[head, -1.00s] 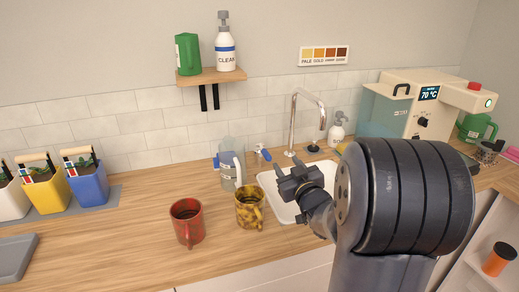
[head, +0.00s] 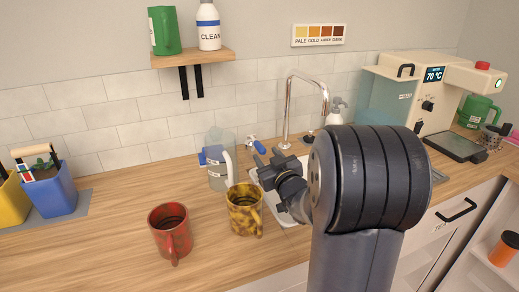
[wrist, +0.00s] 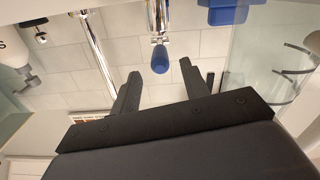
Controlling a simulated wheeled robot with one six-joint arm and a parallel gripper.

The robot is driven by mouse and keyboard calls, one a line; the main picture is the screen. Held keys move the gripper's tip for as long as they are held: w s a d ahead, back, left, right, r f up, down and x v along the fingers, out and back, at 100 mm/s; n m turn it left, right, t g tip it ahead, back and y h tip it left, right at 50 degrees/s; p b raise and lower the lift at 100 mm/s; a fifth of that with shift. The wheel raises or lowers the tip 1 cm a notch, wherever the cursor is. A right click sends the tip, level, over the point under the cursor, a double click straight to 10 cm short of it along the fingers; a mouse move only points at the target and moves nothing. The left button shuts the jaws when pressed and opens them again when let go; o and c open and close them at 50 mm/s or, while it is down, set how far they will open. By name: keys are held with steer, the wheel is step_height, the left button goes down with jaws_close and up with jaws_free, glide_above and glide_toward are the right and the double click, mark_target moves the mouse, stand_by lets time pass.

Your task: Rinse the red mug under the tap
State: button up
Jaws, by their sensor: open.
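The red mug (head: 168,236) stands upright on the wooden counter, left of a yellow-brown mottled mug (head: 243,211). Its handle faces the front. The chrome tap (head: 287,110) arches over the white sink (head: 268,179), which my arm mostly covers. A blue-tipped lever (head: 252,143) sits left of the tap; it also shows in the wrist view (wrist: 160,58). My gripper (head: 270,159) is open and empty above the sink's left part, right of both mugs. In the wrist view the two fingers (wrist: 158,88) are spread apart with nothing between them. The red mug is not in the wrist view.
A shelf (head: 195,58) hangs on the wall. Counter left of the red mug is clear.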

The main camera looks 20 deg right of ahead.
mark_target(257, 144)
steer(key=shift+w, duration=2.75)
steer(key=shift+c, duration=0.3)
jaws_close()
